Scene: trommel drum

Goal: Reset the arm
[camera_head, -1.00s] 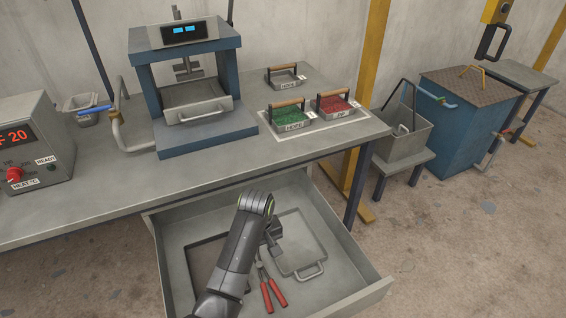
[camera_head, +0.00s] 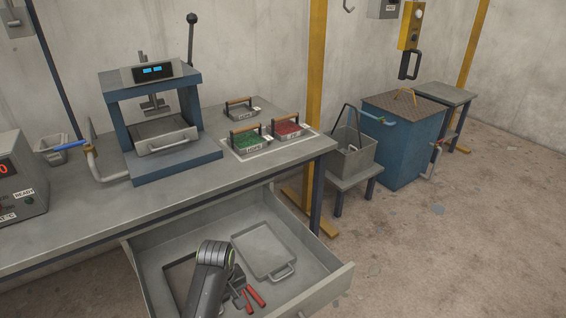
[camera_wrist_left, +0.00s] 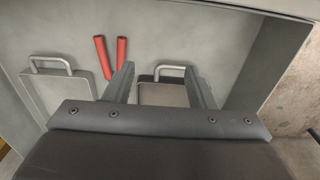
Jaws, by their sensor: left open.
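My left gripper (camera_wrist_left: 160,82) is open and empty in the left wrist view, with its two fingers apart over the open drawer (camera_head: 325,277). In the head view my left arm's dark link covers much of that gripper, low over the drawer. A red-handled tool (camera_head: 255,295) lies in the drawer close to the gripper; its red handles (camera_wrist_left: 110,55) also show in the left wrist view. A flat grey plate with a loop handle (camera_head: 265,250) lies to the right. A darker plate (camera_wrist_left: 165,94) shows between the fingers. My right gripper is out of view.
The bench (camera_head: 90,215) stands behind the drawer. It holds a blue press (camera_head: 180,157), a heater box (camera_head: 20,185) and handled trays with green (camera_head: 249,140) and red (camera_head: 288,128) contents. A blue bin (camera_head: 405,145) stands at right.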

